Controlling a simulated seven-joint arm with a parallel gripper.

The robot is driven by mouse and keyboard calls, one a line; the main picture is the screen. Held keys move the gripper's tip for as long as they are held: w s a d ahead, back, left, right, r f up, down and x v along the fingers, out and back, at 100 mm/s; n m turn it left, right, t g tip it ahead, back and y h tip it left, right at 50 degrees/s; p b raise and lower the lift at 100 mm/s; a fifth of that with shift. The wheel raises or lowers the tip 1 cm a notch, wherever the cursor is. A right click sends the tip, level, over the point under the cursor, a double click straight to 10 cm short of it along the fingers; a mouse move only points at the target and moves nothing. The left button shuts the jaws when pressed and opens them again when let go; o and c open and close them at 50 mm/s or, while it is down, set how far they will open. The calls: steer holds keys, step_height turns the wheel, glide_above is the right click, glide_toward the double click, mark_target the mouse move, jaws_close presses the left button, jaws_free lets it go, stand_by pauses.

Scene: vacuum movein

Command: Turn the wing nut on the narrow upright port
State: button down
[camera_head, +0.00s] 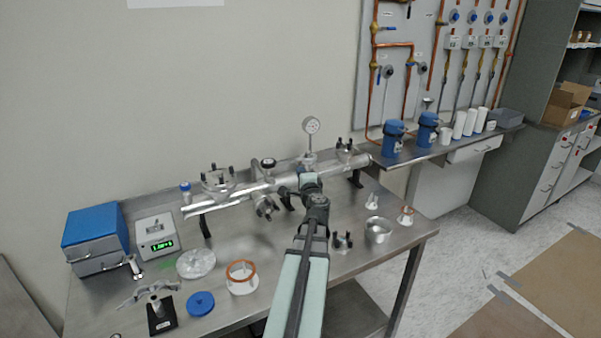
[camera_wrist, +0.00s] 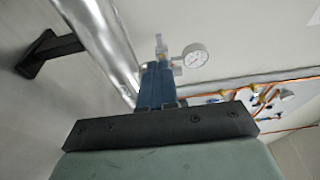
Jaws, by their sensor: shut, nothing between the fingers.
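The silver vacuum manifold tube (camera_head: 340,167) runs across the bench. A narrow upright port (camera_head: 310,155) rises from it and carries a round dial gauge (camera_head: 311,126). In the wrist view the gauge (camera_wrist: 195,56) stands just beyond my blue fingers. A small metal piece (camera_wrist: 161,46), perhaps the wing nut, shows above the fingertips, but I cannot tell for sure. My gripper (camera_wrist: 156,68) is shut and empty, close to the port. I cannot tell whether it touches. In the head view my arm hides the fingertips and part of the tube.
Wider ports with dark clamp knobs stand at the tube's left (camera_head: 217,180) and right (camera_head: 346,150). A metal cup (camera_head: 378,230), a copper-rimmed flange (camera_head: 242,277), a blue cap (camera_head: 200,304) and a display box (camera_head: 157,237) lie on the bench. Black brackets support the tube.

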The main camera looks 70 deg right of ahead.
steer(key=c, duration=1.7)
jaws_free()
steer(key=v, duration=0.5)
steer(key=shift+s+a, duration=0.25)
steer(key=shift+s, duration=0.15)
steer(key=shift+o, duration=1)
steer(key=s+d+m+g+h, duration=0.1)
steer(key=s+d+g, duration=0.1)
steer(key=s, duration=0.9)
steer(key=shift+s+d+r, duration=0.2)
steer(key=shift+s+r, duration=0.05)
steer(key=n+t+y, duration=0.4)
steer(key=n+t, duration=0.2)
steer(key=n, duration=1.6)
glide_toward(301, 164)
steer(key=x, duration=0.7)
steer(key=shift+w+d, duration=0.25)
steer(key=shift+d, duration=0.1)
jaws_close()
